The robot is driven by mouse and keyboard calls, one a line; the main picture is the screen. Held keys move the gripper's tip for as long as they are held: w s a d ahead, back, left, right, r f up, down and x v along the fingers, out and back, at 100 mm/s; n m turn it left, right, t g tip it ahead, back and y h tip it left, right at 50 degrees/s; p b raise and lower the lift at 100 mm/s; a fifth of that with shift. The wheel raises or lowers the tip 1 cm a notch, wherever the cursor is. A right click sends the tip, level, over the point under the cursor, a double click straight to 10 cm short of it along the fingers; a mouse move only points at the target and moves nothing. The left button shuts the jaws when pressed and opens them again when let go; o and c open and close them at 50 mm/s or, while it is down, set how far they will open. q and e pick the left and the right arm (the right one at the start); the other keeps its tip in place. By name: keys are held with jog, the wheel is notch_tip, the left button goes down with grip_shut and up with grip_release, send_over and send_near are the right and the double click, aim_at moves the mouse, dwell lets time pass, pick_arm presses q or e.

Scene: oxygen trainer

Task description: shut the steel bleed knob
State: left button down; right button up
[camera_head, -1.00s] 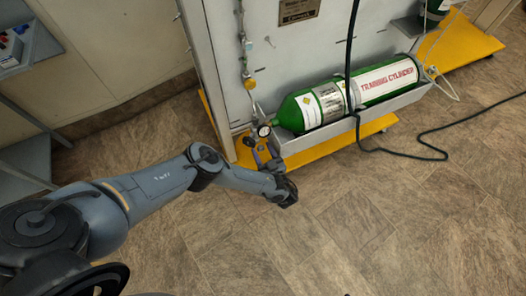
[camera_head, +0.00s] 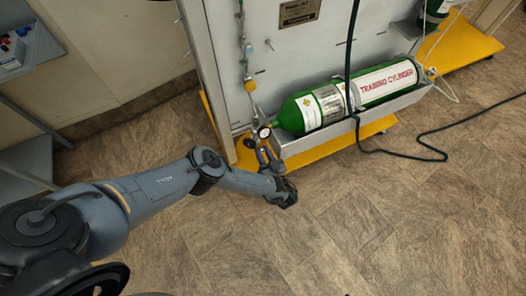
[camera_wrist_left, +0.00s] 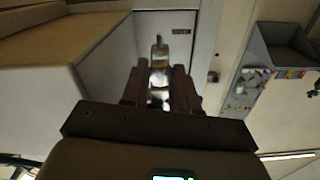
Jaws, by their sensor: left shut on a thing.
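My left gripper (camera_head: 265,153) is at the lower left corner of the trainer panel, just below the round gauge (camera_head: 264,132) by the cylinder's neck. In the left wrist view its two dark fingers (camera_wrist_left: 160,92) are closed around a small bright metal piece, the steel bleed knob (camera_wrist_left: 158,80). The knob is too small and blurred to read its turn, and the fingers hide part of it. In the head view the gripper and fittings hide the knob. My right gripper is not in view.
A green and white training cylinder (camera_head: 330,104) lies in a grey trough (camera_head: 350,123) right of the gripper. A dark hose (camera_head: 352,60) hangs across it and trails on the floor. Yellow base edges (camera_head: 325,150) stick out below.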

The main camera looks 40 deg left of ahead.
pick_arm(q)
jog(key=m+p, duration=0.1)
jog(key=m, duration=0.3)
jog(key=shift+d+m, duration=0.1)
jog(key=shift+m, duration=0.2)
jog(key=m+p, duration=0.1)
jog(key=m, duration=0.2)
jog(key=shift+m, duration=0.3)
jog(key=m, duration=0.4)
jog(key=shift+w+m, duration=0.1)
jog(key=shift+m, duration=0.2)
jog(key=m, duration=0.3)
jog(key=shift+m+p, duration=0.3)
jog(key=m, duration=0.3)
jog(key=shift+m, duration=0.3)
jog(key=m, duration=0.3)
jog(key=shift+f+m, duration=0.1)
jog(key=shift+m, duration=0.2)
jog(key=m, duration=0.4)
jog(key=shift+m, duration=1.4)
